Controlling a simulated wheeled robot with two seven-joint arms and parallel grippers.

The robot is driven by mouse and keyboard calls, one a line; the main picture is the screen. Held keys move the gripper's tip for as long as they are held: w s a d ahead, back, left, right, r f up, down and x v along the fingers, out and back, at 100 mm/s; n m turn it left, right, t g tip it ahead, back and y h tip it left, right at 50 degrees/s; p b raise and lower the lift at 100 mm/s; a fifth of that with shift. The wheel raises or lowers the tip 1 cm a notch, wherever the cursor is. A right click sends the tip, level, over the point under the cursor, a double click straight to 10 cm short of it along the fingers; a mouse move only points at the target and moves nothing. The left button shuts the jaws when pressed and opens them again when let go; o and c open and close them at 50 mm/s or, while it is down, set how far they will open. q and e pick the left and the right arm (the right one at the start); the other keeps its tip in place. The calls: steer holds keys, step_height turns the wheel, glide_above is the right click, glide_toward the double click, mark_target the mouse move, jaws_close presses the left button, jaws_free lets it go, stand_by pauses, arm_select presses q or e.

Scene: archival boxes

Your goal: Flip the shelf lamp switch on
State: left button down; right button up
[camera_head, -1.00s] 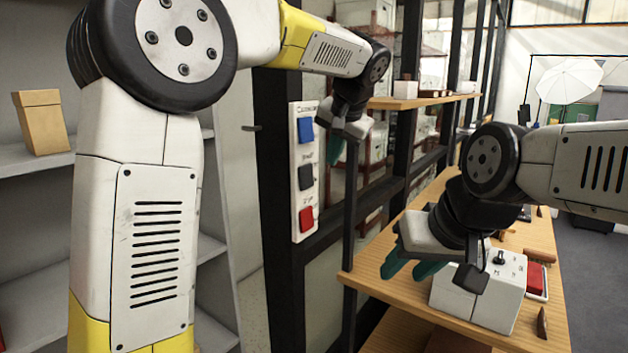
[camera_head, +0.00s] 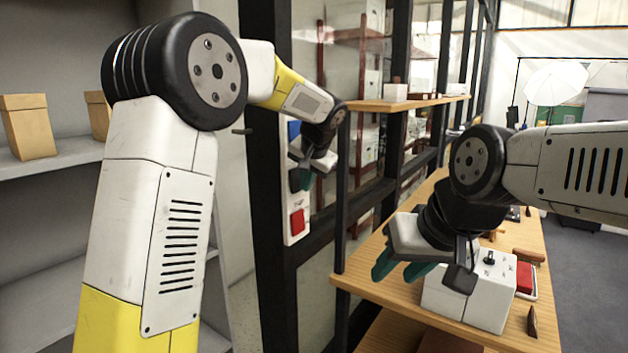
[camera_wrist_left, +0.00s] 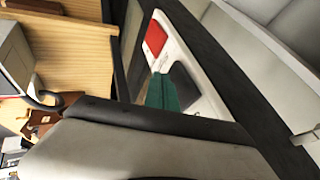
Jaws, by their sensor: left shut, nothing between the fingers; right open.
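A white switch panel (camera_head: 287,235) with a blue rocker (camera_head: 293,131), a dark rocker and a red rocker (camera_head: 297,221) is on a black post. Its labels are too small to read. My right gripper (camera_head: 400,266) is open and empty over the wooden bench.
The wooden bench (camera_head: 360,283) holds a white box (camera_head: 490,305) with a black knob and a red-topped item (camera_head: 525,280), close to my right gripper. A small upper shelf (camera_head: 400,104) is right of my left gripper. Tan boxes (camera_head: 28,128) stand on a grey shelf at left.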

arm_select(q)
steer(key=shift+w+a, duration=0.2)
steer(key=shift+a, duration=0.05)
steer(key=shift+w+a+f, duration=0.2)
steer(key=shift+a, duration=0.1)
steer(key=shift+r, duration=0.15)
